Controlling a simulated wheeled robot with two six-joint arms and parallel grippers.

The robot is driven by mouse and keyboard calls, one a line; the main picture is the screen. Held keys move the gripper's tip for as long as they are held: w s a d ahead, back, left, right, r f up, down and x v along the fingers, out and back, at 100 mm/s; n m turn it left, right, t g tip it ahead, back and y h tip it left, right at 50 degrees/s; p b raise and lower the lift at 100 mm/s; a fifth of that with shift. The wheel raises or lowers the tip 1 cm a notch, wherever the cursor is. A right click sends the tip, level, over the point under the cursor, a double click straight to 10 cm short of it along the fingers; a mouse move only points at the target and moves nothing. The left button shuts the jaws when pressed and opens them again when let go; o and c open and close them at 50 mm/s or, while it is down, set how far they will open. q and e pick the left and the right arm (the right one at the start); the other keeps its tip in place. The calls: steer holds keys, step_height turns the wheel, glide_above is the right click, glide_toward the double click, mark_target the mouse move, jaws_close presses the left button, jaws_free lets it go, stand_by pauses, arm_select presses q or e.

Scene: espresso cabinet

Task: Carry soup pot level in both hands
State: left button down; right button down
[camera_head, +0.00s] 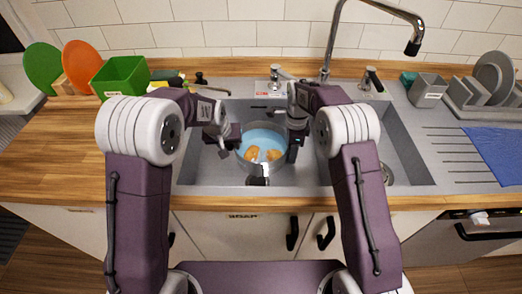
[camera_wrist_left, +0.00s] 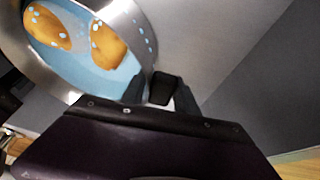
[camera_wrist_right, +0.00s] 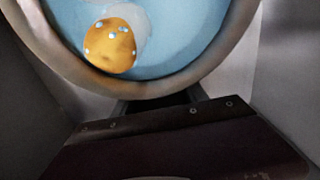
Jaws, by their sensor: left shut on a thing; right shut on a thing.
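The soup pot (camera_head: 247,164) is a round metal pot with blue liquid and orange-brown pieces in it. It is over the sink basin in the head view; whether it touches the basin floor cannot be told. My left gripper (camera_head: 234,136) is shut at the pot's left side. In the left wrist view the fingers (camera_wrist_left: 160,90) are at a dark handle beside the pot rim (camera_wrist_left: 122,18). My right gripper (camera_head: 294,146) is shut at the pot's right side. In the right wrist view the pot rim (camera_wrist_right: 60,62) hides most of its fingers. The liquid stays inside the rim.
The grey sink (camera_head: 410,160) surrounds the pot, with a tall faucet (camera_head: 329,55) behind it. A green bin (camera_head: 120,77) and colored plates stand at the back left. A dish rack (camera_head: 485,95) and blue cloth (camera_head: 497,150) are at right. The left wooden counter (camera_head: 50,155) is clear.

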arm_select(q)
steer(key=shift+w+r, duration=0.1)
arm_select(e)
steer(key=shift+w, duration=0.1)
